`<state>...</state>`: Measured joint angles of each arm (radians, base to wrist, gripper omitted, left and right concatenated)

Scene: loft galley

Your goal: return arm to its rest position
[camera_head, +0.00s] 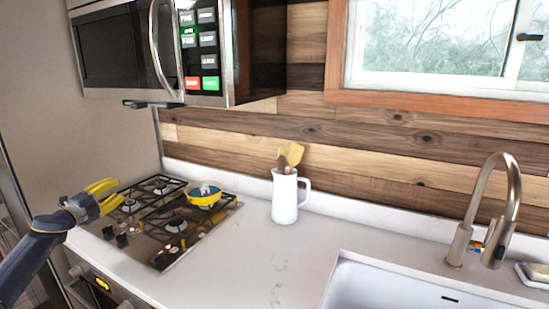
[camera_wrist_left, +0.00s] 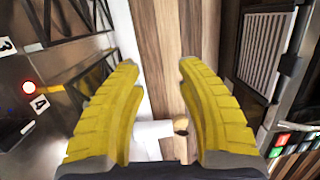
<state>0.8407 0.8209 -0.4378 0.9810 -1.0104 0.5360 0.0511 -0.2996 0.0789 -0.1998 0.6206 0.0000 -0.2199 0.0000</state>
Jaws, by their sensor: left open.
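My left gripper (camera_head: 112,194) has yellow fingers and hangs at the left edge of the stove in the head view. Its fingers stand apart in the left wrist view (camera_wrist_left: 158,75), with nothing between them but the background. It is empty and apart from the things on the stove and counter. The grey left arm comes in from the lower left. My right gripper is not in either view.
A microwave (camera_head: 130,50) hangs above. The counter (camera_head: 250,262) before the sink (camera_head: 400,290) and faucet (camera_head: 460,245) is clear.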

